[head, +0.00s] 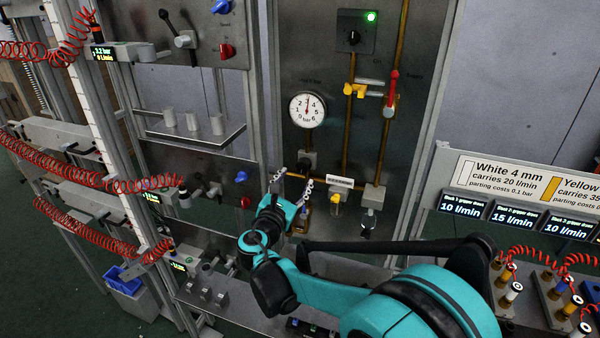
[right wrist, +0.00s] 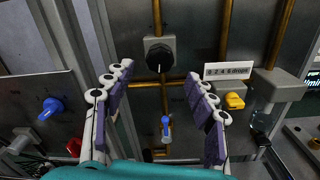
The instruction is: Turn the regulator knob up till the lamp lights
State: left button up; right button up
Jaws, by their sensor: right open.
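The black regulator knob (right wrist: 159,55) is on the panel in the right wrist view, between and beyond my right gripper's fingertips (right wrist: 158,72); its white mark points down. In the head view, the right gripper (head: 291,184) is open and empty before the panel, below the dial gauge (head: 307,110). The gauge needle points nearly straight up, close to 3. A green lamp (head: 371,16) is lit above a black rotary switch (head: 354,38); I cannot tell whether this is the task's lamp. I cannot tell whether the fingers touch the knob. My left gripper is not in view.
A red-handled valve (head: 392,90) and yellow valve (head: 355,90) sit on brass pipes. In the right wrist view, a blue valve handle (right wrist: 166,126) lies below the knob and a yellow knob (right wrist: 234,101) to its right. A shelf with cups (head: 195,137) is at left.

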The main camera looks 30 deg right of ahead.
jog(key=v, duration=0.5)
jog(key=shift+s+a, duration=0.2)
jog(key=shift+a, duration=0.05)
jog(key=s+f+m+g+y+b, duration=0.2)
jog(key=s+f+m+y+b, duration=0.1)
jog(key=s+f+m, duration=0.4)
jog(key=s+f+m+g+y+b, duration=0.25)
jog(key=s+f+m, duration=0.2)
jog(key=f, duration=0.45)
jog(key=s+a+f+m+y+b, duration=0.5)
jog(key=s+a+f+m+y, duration=0.3)
jog(key=a+m, duration=0.3)
jog(key=shift+s+a+f, duration=0.3)
jog(key=shift+a+f, duration=0.1)
jog(key=shift+f, duration=0.3)
jog(key=shift+m, duration=0.25)
dwell(1.9)
